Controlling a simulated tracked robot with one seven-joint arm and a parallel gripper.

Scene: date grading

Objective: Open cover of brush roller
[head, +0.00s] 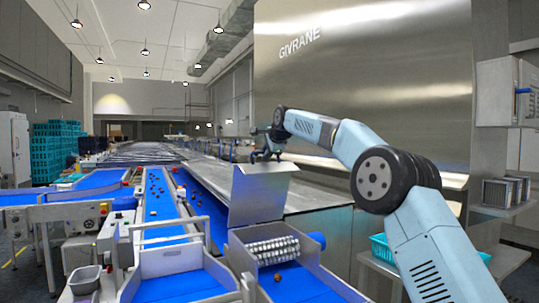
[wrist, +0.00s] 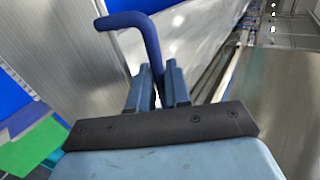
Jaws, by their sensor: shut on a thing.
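The metal cover (head: 258,198) stands raised, its panel nearly upright behind the brush roller (head: 273,250). The roller is exposed, with pale bristles, across a blue belt. My gripper (head: 265,156) is at the top edge of the cover. In the wrist view, my gripper's two blue fingers (wrist: 158,88) are shut on a dark blue bent handle (wrist: 148,45). The handle's lower end is hidden between the fingers. The head view is too small to show the handle clearly.
Blue conveyor belts (head: 160,200) with scattered dates run along the left. A long metal table (head: 310,195) lies behind the cover, before a large steel machine (head: 400,70). A teal crate (head: 380,248) sits at the lower right. A small metal tray (head: 84,279) is at the lower left.

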